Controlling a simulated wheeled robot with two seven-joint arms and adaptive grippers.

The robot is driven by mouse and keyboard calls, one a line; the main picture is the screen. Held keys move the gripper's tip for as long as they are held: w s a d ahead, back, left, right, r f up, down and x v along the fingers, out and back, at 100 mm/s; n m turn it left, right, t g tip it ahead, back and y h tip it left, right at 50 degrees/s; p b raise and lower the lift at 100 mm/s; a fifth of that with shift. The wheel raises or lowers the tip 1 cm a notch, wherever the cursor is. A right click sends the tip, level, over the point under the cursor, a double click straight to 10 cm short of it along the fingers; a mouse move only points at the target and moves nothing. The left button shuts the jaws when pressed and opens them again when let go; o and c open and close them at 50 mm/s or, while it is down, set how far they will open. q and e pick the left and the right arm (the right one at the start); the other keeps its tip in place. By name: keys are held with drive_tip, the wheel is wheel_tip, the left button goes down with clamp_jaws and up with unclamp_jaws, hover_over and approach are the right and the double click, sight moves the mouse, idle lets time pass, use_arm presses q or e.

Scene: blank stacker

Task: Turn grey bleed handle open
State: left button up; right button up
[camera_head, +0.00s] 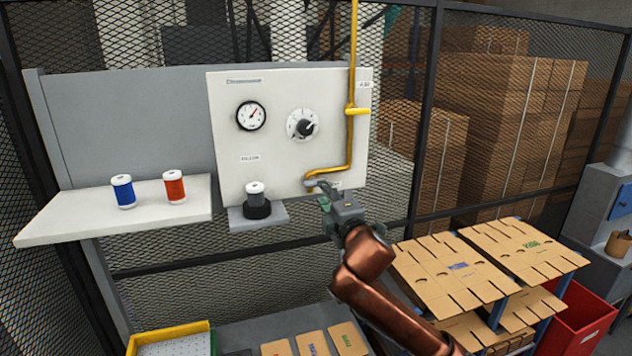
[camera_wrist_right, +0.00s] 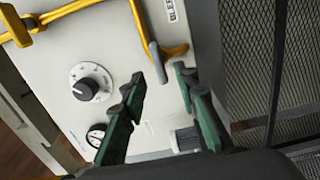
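The grey bleed handle (camera_wrist_right: 157,62) is a short lever beside the bend of the yellow pipe, close to a partly visible "BLE…" label in the right wrist view. In the head view the handle (camera_head: 311,183) shows at the pipe's lower end on the white panel (camera_head: 280,150). My right gripper (camera_wrist_right: 160,82) is open, with its green fingers apart and the handle's free end in the gap between the fingertips. I see no clear contact. In the head view the right gripper (camera_head: 325,193) is at the panel's lower right. My left gripper is not in view.
The panel carries a gauge (camera_head: 251,116), a round selector knob (camera_head: 302,125) and a yellow handle (camera_head: 357,111) on the pipe. A dark-based spool (camera_head: 256,197) sits below. Blue (camera_head: 123,191) and red (camera_head: 174,187) spools stand on the left shelf. Cardboard blanks (camera_head: 455,272) lie at right.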

sight(316, 181)
drive_tip(key=p+x, duration=0.2)
drive_tip(key=x, duration=0.4)
drive_tip(key=shift+w+a+r, duration=0.1)
drive_tip(key=shift+w+a, duration=0.05)
drive_tip(key=shift+w, duration=0.15)
drive_tip(key=shift+w+a, duration=0.1)
drive_tip(key=shift+w, duration=0.4)
drive_tip(key=shift+c, duration=0.5)
clamp_jaws()
